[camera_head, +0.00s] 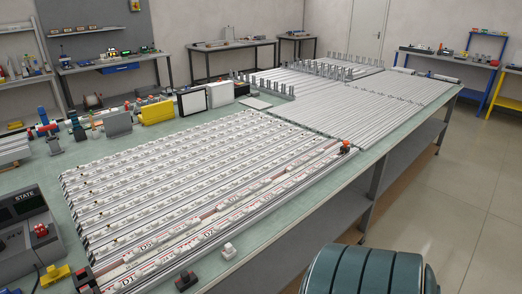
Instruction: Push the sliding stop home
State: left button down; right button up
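A long rail with a row of white lettered blocks (215,221) runs along the front of the panel of rails. A small dark block with an orange-red top (345,147) sits at its far right end. A dark block with red on it (83,279) is at the near left end. Neither of my grippers shows in the head view.
The green bench top (262,240) has a free strip in front of the rails, with a small white block (229,251) on it. A grey console marked STATE (30,225) and a yellow part (54,274) stand at left. Grey rails (345,108) cover the far bench.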

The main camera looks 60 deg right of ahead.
aim_at(344, 148)
jog(key=k+j, duration=0.15)
jog(key=k, duration=0.5)
jog(key=z, duration=1.6)
